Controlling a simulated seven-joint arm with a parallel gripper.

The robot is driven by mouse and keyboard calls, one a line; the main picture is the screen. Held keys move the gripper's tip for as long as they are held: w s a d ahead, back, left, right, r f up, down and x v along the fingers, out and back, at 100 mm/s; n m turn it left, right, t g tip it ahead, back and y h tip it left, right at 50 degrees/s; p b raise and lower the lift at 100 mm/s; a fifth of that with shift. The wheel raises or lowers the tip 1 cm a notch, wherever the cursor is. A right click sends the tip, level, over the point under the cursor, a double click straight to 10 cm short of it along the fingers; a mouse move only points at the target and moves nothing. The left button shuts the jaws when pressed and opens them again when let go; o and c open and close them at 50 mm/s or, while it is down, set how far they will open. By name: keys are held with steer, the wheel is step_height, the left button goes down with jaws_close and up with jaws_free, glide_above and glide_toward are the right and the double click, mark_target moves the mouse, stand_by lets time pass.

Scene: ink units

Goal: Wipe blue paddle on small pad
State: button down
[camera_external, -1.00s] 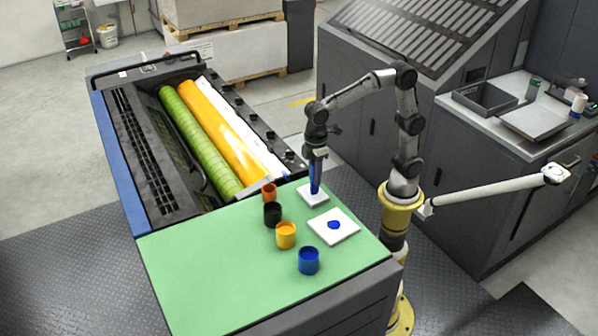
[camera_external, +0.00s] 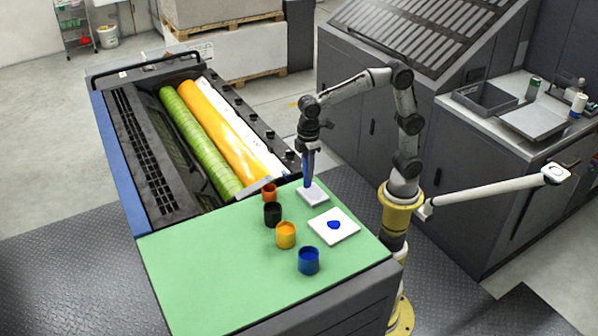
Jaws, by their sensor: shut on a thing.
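The blue paddle (camera_external: 308,172) hangs upright from my gripper (camera_external: 310,151), which is shut on it. The paddle's lower end is at the left back part of the small pad (camera_external: 314,196); I cannot tell whether it touches. The small pad is a pale grey-white square on the green table top (camera_external: 200,270). A larger white pad (camera_external: 347,228) with a blue blot (camera_external: 334,225) lies in front of it, to the right.
Red (camera_external: 269,192), black (camera_external: 272,214), yellow (camera_external: 285,235) and blue (camera_external: 308,261) cups stand in a row left of the pads. Behind the table are green (camera_external: 200,140) and yellow (camera_external: 222,130) rollers. The left part of the table is clear.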

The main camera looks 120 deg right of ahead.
steer(key=shift+s+a, duration=0.1)
steer(key=shift+a, duration=1.65)
steer(key=shift+a, duration=1.45)
steer(key=shift+d, duration=0.95)
steer(key=shift+d+f, duration=0.1)
steer(key=shift+d, duration=2.2)
steer(key=shift+r, duration=3.15)
